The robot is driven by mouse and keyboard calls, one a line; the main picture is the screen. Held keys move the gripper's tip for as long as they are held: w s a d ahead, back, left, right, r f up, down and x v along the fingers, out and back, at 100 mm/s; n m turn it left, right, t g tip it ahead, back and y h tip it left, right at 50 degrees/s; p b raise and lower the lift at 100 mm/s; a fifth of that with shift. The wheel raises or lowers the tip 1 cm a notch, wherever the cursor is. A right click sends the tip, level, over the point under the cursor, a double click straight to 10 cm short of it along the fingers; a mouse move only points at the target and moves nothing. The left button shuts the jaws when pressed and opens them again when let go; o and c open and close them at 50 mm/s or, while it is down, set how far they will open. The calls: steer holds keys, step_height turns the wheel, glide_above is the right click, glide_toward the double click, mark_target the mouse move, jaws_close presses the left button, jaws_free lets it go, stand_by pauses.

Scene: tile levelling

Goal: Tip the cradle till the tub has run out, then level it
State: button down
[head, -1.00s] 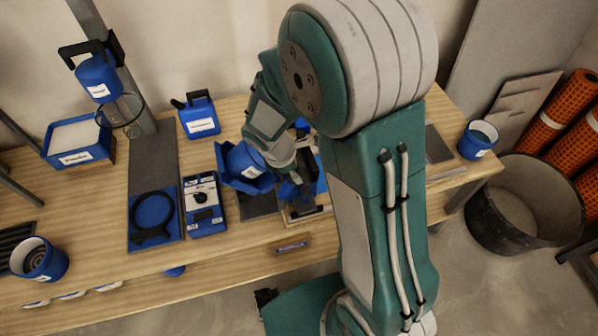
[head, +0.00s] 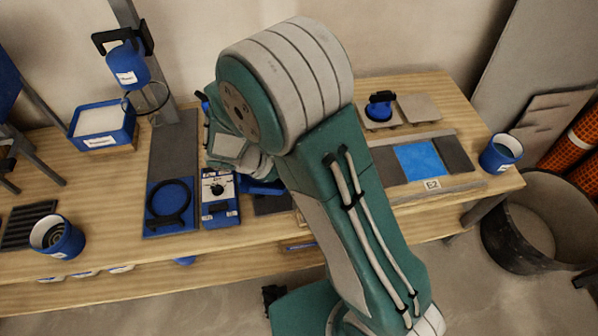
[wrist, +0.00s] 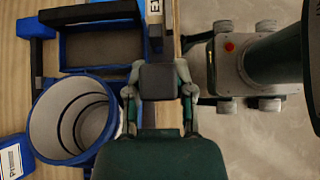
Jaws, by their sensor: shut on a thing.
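In the wrist view the tub (wrist: 42,118) is a round blue vessel with a pale inside and dark rings; I make out no liquid in it. Beside it is a blue frame (wrist: 64,48) with a dark floor, seemingly part of the cradle. My gripper (wrist: 158,80) is shut on a dark grey block-like handle (wrist: 155,50), to the right of the tub. In the head view my arm hides the gripper and tub. Only a blue part (head: 262,187), perhaps the cradle, shows beside the arm. Its exact tilt cannot be told.
A blue-and-white dial box (head: 220,203) and a black ring on a blue plate (head: 170,232) lie left of my arm. A panel labelled E2 with a light-blue square (head: 420,160) lies right. Blue pots (head: 70,243) (head: 488,158) stand near both table ends.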

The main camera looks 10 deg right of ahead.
steer(key=shift+w+a+f+h, duration=0.1)
steer(key=shift+a+f+h, duration=0.1)
steer(key=shift+a+h, duration=0.6)
steer(key=shift+a+f+h, duration=0.25)
steer(key=shift+a+h, duration=0.4)
steer(key=shift+h, duration=0.2)
steer(key=shift+w+a+f+h, duration=0.1)
steer(key=shift+a+f+h, duration=0.1)
steer(key=shift+a+h, duration=0.6)
steer(key=shift+c, duration=2.4)
jaws_free()
steer(key=shift+a+f+h, duration=0.1)
steer(key=shift+a+h, duration=0.05)
steer(key=shift+h, duration=0.1)
steer(key=shift+s, duration=0.1)
steer(key=v, duration=1.2)
